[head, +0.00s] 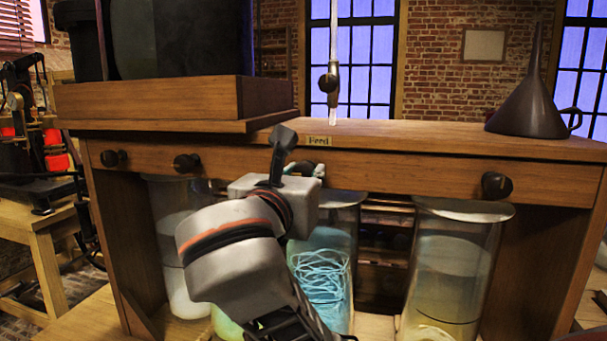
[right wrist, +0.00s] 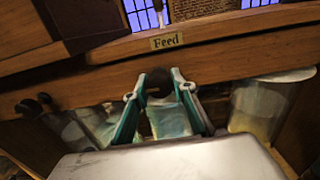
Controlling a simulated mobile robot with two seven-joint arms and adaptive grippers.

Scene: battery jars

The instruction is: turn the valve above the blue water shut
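The jar of blue water (head: 325,262) stands under the wooden shelf, with pale blue strands inside. The valve above it is a dark round knob (right wrist: 158,84) on the shelf's front, just below the "Feed" label (head: 318,141). In the head view my right gripper (head: 300,168) hides this knob. In the right wrist view the two fingers of my right gripper (right wrist: 160,82) lie one on each side of the knob, close against it, and look shut on it. The knob's turn angle cannot be made out. My left gripper is not in view.
Other dark knobs sit on the shelf front at left (head: 186,162), far left (head: 114,158) and right (head: 495,185). A yellowish jar (head: 452,265) stands at right and a pale jar (head: 175,230) at left. A dark funnel (head: 533,100) stands on top.

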